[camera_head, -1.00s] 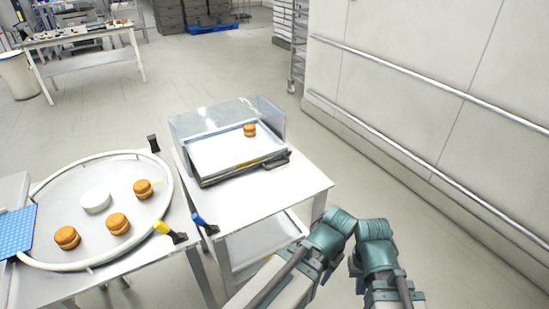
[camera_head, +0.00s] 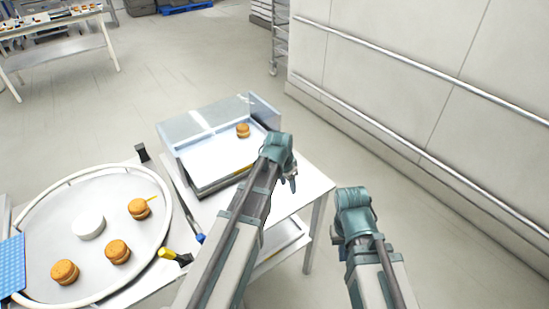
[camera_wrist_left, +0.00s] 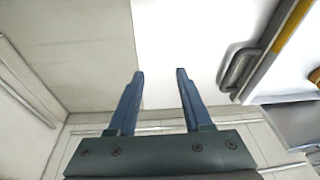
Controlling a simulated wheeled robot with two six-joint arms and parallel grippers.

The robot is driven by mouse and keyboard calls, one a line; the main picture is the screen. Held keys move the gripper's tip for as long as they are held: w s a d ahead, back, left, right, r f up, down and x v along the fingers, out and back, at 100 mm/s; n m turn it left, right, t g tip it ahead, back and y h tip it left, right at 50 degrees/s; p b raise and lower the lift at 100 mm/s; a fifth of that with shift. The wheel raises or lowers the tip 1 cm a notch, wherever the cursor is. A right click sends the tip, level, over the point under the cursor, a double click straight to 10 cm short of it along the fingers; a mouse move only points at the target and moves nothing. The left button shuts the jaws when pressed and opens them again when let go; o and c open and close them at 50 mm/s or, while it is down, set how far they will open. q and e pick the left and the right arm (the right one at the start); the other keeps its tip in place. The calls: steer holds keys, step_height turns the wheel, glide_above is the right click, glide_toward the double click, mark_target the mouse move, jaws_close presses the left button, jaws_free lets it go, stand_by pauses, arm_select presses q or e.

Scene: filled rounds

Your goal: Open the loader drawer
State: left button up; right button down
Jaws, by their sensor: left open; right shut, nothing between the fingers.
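The loader (camera_head: 205,128) is a clear-walled box on a white table, with a white tray bed inside. Its drawer front (camera_head: 212,187) runs along the near edge, partly hidden by my left arm. In the left wrist view, the dark drawer handle (camera_wrist_left: 236,72) is right of the fingers, on a front with a yellow mark (camera_wrist_left: 296,28). My left gripper (camera_head: 292,182) is open and empty by the loader's right front corner; its fingers (camera_wrist_left: 160,74) are apart from the handle. My right gripper (camera_head: 343,252) is low right, mostly hidden by its wrist, away from the loader.
A filled round (camera_head: 243,130) sits in the loader. Left is a round tray (camera_head: 62,215) with several filled rounds and a white disc (camera_head: 88,226). A yellow-handled tool (camera_head: 176,257) and a blue-handled one (camera_head: 199,238) lie nearby. Floor to the right is clear.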

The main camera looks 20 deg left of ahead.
arm_select(q)
steer(key=w+a+r+m+t+p, duration=0.15)
steer(key=w+a+r, duration=0.35)
steer(key=w+a, duration=0.5)
steer(key=shift+t, duration=0.35)
steer(key=b+x, duration=0.8)
steer(key=x, duration=0.1)
steer(key=b+x, duration=0.4)
steer(key=x, duration=0.1)
steer(key=shift+s+f, duration=0.15)
steer(key=shift+s, duration=0.2)
arm_select(e)
step_height(320, 180, down, 9)
steer(key=shift+f, duration=0.15)
arm_select(q)
jaws_close()
